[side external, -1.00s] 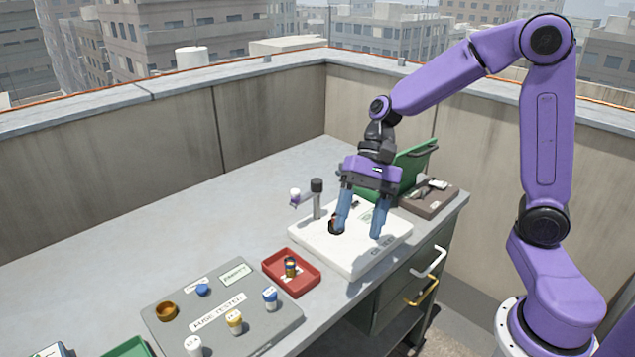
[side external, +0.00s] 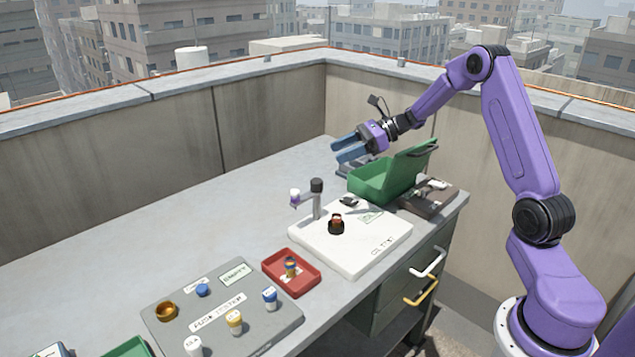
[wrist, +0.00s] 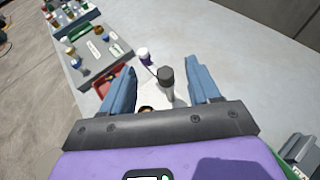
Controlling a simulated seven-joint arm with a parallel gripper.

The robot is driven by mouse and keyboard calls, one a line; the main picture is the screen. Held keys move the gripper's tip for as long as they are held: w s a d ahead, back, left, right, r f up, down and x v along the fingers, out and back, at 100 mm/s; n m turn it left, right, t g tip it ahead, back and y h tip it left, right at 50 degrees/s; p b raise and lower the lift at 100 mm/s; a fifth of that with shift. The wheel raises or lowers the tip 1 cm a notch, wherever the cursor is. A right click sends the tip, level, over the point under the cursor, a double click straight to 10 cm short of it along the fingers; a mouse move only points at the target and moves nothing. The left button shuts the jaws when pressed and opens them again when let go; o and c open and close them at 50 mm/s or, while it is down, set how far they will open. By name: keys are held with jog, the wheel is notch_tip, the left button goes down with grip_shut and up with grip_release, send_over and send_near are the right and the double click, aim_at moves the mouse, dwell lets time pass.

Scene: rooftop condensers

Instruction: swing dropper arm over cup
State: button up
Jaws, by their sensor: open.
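The dropper arm (side external: 306,199) is a thin grey bar on a post with a dark cap (side external: 317,186). It points left, and its white and purple tip (side external: 295,196) hangs past the white board's left edge. The small dark cup (side external: 336,228) stands on the white board (side external: 377,251), right of the post, with something copper-brown in it; the tip is not over it. My gripper (side external: 337,151) is open and empty, in the air behind the post. In the wrist view, the dark cap (wrist: 166,76) shows between my fingers, and the cup is mostly hidden.
An open green box (side external: 372,184) and a dark tray (side external: 429,199) stand at the back right. A red tray (side external: 291,284) with a small vial and a grey fuse-tester board (side external: 170,289) lie at the front left. The bench's back left is clear.

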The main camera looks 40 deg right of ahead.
send_near(321, 180)
jog(key=x, duration=1.1)
grip_shut()
